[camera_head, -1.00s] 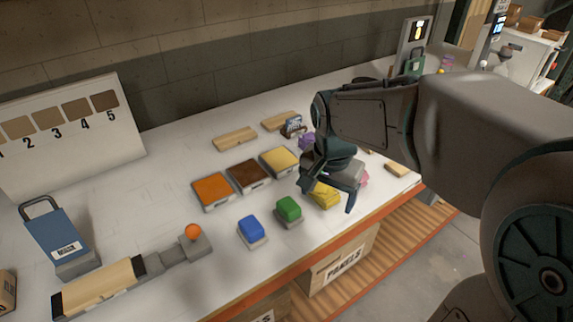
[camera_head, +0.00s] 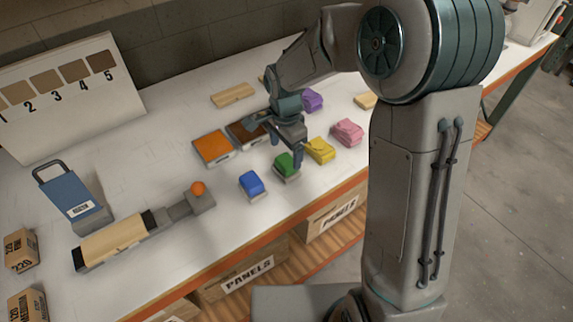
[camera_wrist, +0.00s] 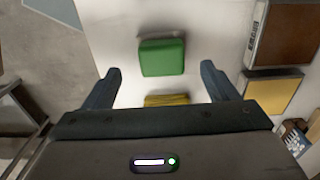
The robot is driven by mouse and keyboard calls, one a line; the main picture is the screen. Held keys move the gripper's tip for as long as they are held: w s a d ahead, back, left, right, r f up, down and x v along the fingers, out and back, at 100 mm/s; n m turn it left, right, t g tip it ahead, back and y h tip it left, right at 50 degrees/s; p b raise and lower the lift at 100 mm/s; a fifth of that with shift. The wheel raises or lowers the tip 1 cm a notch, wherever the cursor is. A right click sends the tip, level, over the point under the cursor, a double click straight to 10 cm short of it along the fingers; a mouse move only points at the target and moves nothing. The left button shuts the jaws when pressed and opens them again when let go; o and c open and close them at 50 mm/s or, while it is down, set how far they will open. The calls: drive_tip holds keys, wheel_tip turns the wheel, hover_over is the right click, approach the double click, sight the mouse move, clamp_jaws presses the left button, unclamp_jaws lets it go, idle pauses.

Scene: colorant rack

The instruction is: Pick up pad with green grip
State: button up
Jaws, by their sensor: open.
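The pad with the green grip (camera_head: 287,164) stands on the white table, between the blue-grip pad (camera_head: 251,184) and the yellow-grip pad (camera_head: 319,150). My gripper (camera_head: 285,148) is just above and behind it in the head view, fingers down. In the wrist view the green grip (camera_wrist: 162,57) lies ahead of my open gripper (camera_wrist: 160,75), centred between the fingers and apart from them. The yellow grip (camera_wrist: 167,100) is partly hidden by the gripper body there.
A pink-grip pad (camera_head: 347,132) and a purple one (camera_head: 312,100) stand to the right. An orange tray (camera_head: 213,147) and a brown tray (camera_head: 244,132) lie behind. The table's front edge is close.

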sight(287, 160)
drive_tip(key=shift+w+d+f+p, duration=0.15)
drive_tip(key=shift+f+p, duration=0.3)
drive_tip(key=shift+f, duration=1)
drive_tip(key=shift+w+f+p, duration=0.1)
drive_tip(key=shift+f+p, duration=0.3)
drive_tip(key=shift+f, duration=1)
drive_tip(key=c, duration=1.1)
